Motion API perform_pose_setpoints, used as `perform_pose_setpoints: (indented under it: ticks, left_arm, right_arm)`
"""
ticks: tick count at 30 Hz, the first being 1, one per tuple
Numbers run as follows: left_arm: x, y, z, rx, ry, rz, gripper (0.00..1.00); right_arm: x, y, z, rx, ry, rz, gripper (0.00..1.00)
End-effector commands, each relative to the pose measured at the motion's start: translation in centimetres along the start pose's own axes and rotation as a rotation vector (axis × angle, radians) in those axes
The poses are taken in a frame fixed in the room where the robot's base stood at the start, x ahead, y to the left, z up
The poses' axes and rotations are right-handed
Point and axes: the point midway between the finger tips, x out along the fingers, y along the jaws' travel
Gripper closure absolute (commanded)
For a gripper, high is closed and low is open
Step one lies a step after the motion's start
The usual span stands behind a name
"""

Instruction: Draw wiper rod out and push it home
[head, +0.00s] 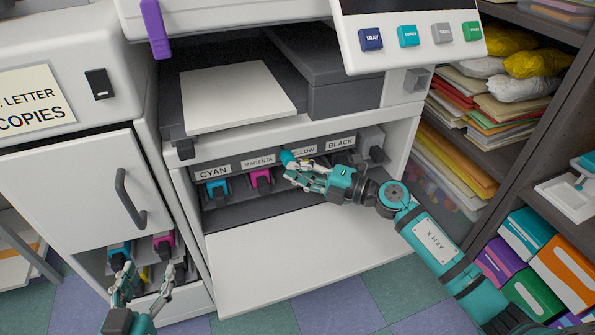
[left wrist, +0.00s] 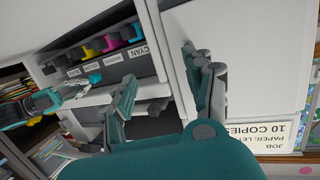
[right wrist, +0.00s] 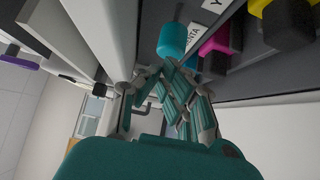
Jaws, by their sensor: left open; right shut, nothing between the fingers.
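The wiper rod's blue-teal knob (head: 287,157) shows between the magenta and yellow labels in the head view, just beyond my right gripper's fingertips. In the right wrist view the knob (right wrist: 173,39) stands in front of the fingertips with a short thin stem behind it. How far the rod is out is hard to tell. My right gripper (head: 290,170) is shut and empty, close to the knob; contact is unclear. It hides the yellow cartridge in the head view. My left gripper (head: 150,273) is open and empty, low in front of the left cabinet.
The copier's front door (head: 310,258) is folded down below the cartridge bay. Cyan (head: 217,187) and magenta (head: 261,179) cartridges sit left of my right gripper. The closed left cabinet door (head: 75,185) has a grey handle. Shelves with paper and boxes (head: 565,270) bound the right.

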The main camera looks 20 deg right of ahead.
Motion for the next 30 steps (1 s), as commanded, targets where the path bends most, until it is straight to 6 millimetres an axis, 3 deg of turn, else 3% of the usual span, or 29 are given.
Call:
perform_pose_setpoints:
  ticks: [10,19,30]
  left_arm:
    - [0.0,0.0,-0.2,0.000,0.008,0.000,0.47]
    - [0.1,0.1,-0.6,-0.001,0.039,0.001,0.47]
    - [0.1,0.1,-0.9,-0.001,0.050,0.003,0.47]
  right_arm:
    - [0.1,0.0,0.1,0.000,0.000,0.000,1.00]
    - [2.8,0.1,2.9,0.000,0.000,0.002,1.00]
    - [3.0,0.3,3.3,-0.002,-0.006,0.004,1.00]
